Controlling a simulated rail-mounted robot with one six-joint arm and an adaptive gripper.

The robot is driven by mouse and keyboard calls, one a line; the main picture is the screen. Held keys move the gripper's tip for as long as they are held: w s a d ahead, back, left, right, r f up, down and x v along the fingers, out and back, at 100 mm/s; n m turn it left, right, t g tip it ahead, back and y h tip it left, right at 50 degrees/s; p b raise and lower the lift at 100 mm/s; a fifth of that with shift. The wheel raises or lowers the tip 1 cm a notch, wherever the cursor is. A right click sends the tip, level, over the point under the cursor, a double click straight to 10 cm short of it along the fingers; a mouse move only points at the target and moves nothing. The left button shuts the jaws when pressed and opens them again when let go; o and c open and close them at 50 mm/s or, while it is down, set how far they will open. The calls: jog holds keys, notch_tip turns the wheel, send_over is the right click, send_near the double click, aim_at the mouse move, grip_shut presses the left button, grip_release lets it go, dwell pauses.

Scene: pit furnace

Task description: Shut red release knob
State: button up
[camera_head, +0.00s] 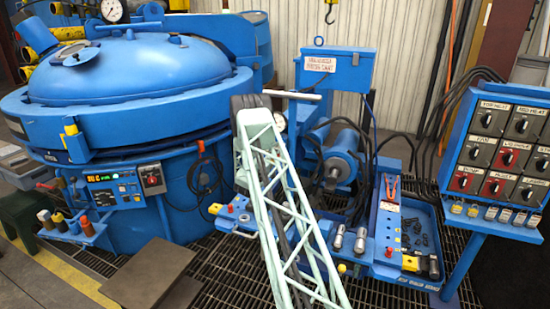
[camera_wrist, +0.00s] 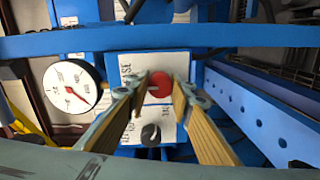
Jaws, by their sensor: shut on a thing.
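The red release knob (camera_wrist: 160,84) is a round red knob on a white label plate on a blue box, in the middle of the wrist view. My gripper (camera_wrist: 162,88) has one tan-padded finger on each side of the knob, and its fingertips are closed on it. Small parts of the knob's edges are hidden by the fingertips. Its exact turn cannot be read. In the head view my pale green lattice arm reaches to the blue machine stand, and I cannot make out the fingers or this knob there.
A black knob (camera_wrist: 151,134) sits just below the red one. A round white gauge (camera_wrist: 72,87) is to the left. A blue bar (camera_wrist: 100,40) crosses above, and a blue perforated rail (camera_wrist: 265,115) runs at the right. A large blue furnace (camera_head: 130,75) stands left in the head view.

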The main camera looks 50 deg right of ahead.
jog(key=shift+f, duration=0.1)
jog(key=o, duration=0.8)
jog(key=shift+o, duration=0.2)
jog(key=shift+a, duration=0.1)
jog(key=v, duration=1.2)
dwell(0.3)
